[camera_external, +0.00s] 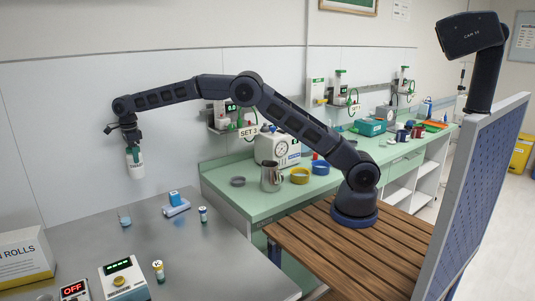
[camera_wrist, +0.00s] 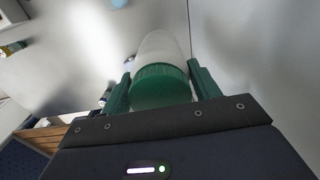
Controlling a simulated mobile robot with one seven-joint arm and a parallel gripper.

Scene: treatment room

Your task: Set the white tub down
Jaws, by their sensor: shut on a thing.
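The white tub (camera_external: 135,165) hangs upright from my gripper (camera_external: 132,148) in the external view, well above the grey metal table (camera_external: 130,220). In the wrist view the tub (camera_wrist: 162,46) shows its white body and green ribbed lid (camera_wrist: 160,87). The green fingers of my gripper (camera_wrist: 160,90) are shut on it at the lid, one on each side. Nothing touches the tub's underside in the external view.
On the metal table stand a blue-and-white item (camera_external: 176,205), small vials (camera_external: 203,214), (camera_external: 158,271), a display device (camera_external: 122,278) and a rolls box (camera_external: 25,258). The table's middle is bare. A green counter (camera_external: 240,205) with a metal jug (camera_external: 271,178) lies right.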

